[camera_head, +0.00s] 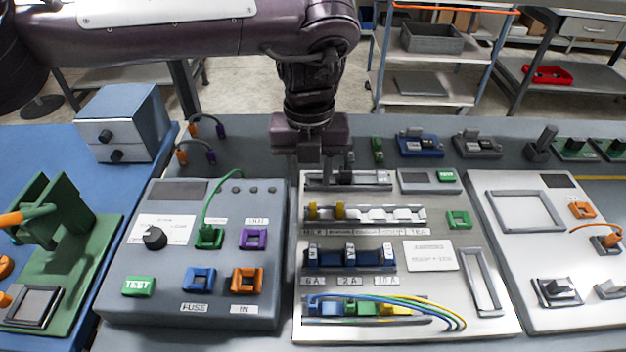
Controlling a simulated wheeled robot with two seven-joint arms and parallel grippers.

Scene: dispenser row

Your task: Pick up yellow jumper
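The yellow jumper (393,309) lies in the lowest rack of the middle pale panel. Its yellow end block sits to the right of a green one and a blue one. Thin blue, green and yellow leads curve over the rack to the right. My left gripper (322,160) points down over the top edge of the middle panel, well behind the jumper and apart from it. Its fingertips are dark and small, so I cannot tell whether they are open or shut. My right gripper is not in view.
A grey test box (178,270) with coloured sockets stands left of the middle panel (490,325). The panel also holds fuse rows (349,258) and small yellow parts (312,211). Another pale panel (525,265) stands at right. A green fixture (75,250) is at far left.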

